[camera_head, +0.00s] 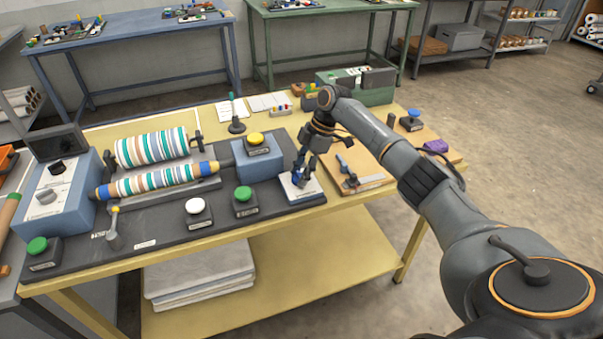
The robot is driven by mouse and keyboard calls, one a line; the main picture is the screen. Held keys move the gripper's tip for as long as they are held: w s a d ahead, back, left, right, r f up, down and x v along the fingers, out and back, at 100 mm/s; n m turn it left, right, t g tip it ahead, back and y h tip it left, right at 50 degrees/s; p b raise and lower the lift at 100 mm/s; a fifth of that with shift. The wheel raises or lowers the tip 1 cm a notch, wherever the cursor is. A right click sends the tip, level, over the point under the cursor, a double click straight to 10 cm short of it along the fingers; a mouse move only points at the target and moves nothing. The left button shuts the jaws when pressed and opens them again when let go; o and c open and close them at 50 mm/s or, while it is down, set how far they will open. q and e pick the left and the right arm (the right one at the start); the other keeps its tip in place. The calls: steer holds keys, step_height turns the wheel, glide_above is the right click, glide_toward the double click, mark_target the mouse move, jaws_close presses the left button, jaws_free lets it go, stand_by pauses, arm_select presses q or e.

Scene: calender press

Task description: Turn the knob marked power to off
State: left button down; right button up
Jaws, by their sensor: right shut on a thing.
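My right gripper (299,178) points down over a small white-faced panel (311,190) at the right end of the dark press base. Its fingers are closed around a dark blue knob on that panel, which they largely hide. The panel's markings are too small to read, so I cannot confirm the word power or the knob's setting. A blue control box (75,205) at the left end carries a black knob (58,168) and a grey knob (46,197); their labels are also unreadable. My left gripper is out of view.
Striped rollers (155,148) lie left of centre. A wooden board with a clamp (350,170) is right of the gripper.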

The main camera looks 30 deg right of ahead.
stand_by(0.4)
steer(key=o, duration=1.2)
steer(key=v, duration=1.2)
steer(key=shift+f, duration=0.1)
